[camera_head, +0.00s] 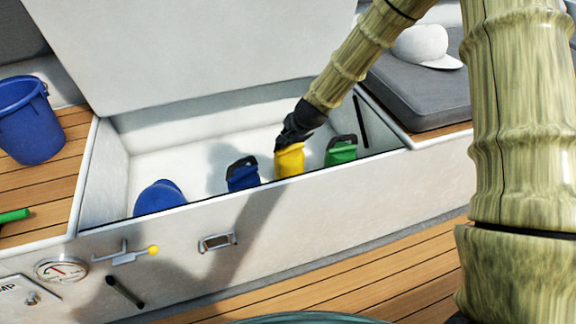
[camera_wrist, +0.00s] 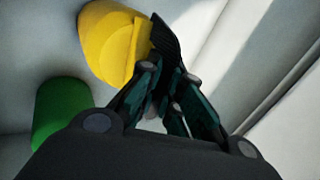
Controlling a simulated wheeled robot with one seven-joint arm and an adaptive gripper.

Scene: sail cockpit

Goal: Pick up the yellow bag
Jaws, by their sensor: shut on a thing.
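The yellow bag (camera_head: 289,161) is upright in the open white locker (camera_head: 232,212), between a blue bag and a green bag. My gripper (camera_head: 293,140) is at the top of the yellow bag, and its dark fingers cover the bag's top end. In the wrist view the yellow bag (camera_wrist: 112,42) shows at the upper left, with a black top part (camera_wrist: 165,36) at the fingers. My gripper (camera_wrist: 172,88) is shut on this top part. The locker's front wall hides the bag's lower end, so I cannot tell whether it touches the floor.
The blue bag (camera_head: 243,174) and green bag (camera_head: 341,151) stand close on either side. A round blue thing (camera_head: 160,197) is at the locker's left. The raised lid (camera_head: 190,50) is behind. A blue bucket (camera_head: 30,120) and a white cap (camera_head: 421,44) are outside the locker.

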